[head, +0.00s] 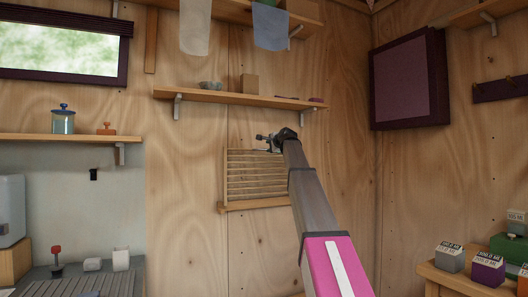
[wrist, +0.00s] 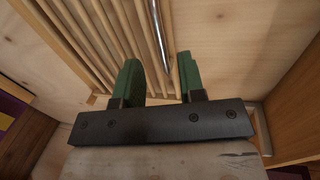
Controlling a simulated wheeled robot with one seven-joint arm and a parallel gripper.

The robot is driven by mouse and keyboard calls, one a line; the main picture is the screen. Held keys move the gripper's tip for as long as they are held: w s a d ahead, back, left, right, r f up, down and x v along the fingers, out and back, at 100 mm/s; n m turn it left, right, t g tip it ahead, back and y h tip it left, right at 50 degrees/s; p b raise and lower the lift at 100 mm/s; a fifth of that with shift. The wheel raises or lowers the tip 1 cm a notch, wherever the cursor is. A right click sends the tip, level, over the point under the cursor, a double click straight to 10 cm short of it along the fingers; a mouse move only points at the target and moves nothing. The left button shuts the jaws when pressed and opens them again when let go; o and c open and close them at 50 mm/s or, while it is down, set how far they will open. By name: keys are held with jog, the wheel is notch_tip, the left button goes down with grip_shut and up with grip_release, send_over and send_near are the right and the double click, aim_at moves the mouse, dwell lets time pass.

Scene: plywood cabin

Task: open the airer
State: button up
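The airer (head: 256,178) is a pale wooden rack of slats on the back wall, lying close to the wall, with a ledge along its bottom. Its slats (wrist: 88,40) fill the upper left of the wrist view. My gripper (head: 268,141) is at the airer's top edge in the head view; my arm covers its right side. In the wrist view my gripper (wrist: 160,80) has two green fingers apart, over the slats. A thin metal rod (wrist: 159,38) shows beyond and between the fingertips. I cannot tell whether the fingers touch anything.
A wooden shelf (head: 225,97) with small objects runs just above my gripper. Two cloths (head: 271,28) hang from the higher shelf. A dark purple wall cabinet (head: 408,80) is to the right. Cartons (head: 450,257) stand on a table at lower right.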

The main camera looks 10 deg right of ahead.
jog(key=x, duration=0.7)
jog(key=shift+w+a, duration=0.15)
jog(key=shift+w, duration=0.2)
grip_shut()
